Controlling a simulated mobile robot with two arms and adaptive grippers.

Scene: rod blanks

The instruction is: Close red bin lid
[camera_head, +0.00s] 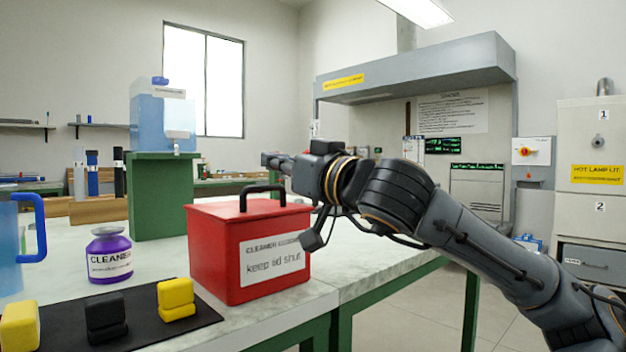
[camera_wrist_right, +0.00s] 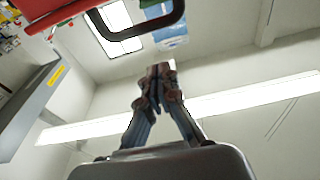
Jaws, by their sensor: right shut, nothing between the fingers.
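The red bin (camera_head: 215,250) stands near the front edge of the bench, with a "keep lid shut" label on its front. Its red lid (camera_head: 225,212) looks flat on top and down, with no gap that I can make out. A black handle (camera_head: 263,188) stands up from the lid; the handle (camera_wrist_right: 137,35) also shows at the top of the right wrist view. My right gripper (camera_head: 272,160) is shut and empty, pointing left just above the handle; its fingers (camera_wrist_right: 158,75) come together in the right wrist view. My left gripper is out of view.
A purple cleaner jar (camera_head: 110,256) stands left of the bin. A dark mat (camera_head: 140,325) with yellow and black blocks lies in front. A green stand (camera_head: 160,198) carries a blue container (camera_head: 152,115) behind. Bare bench top (camera_head: 345,262) lies right of the bin.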

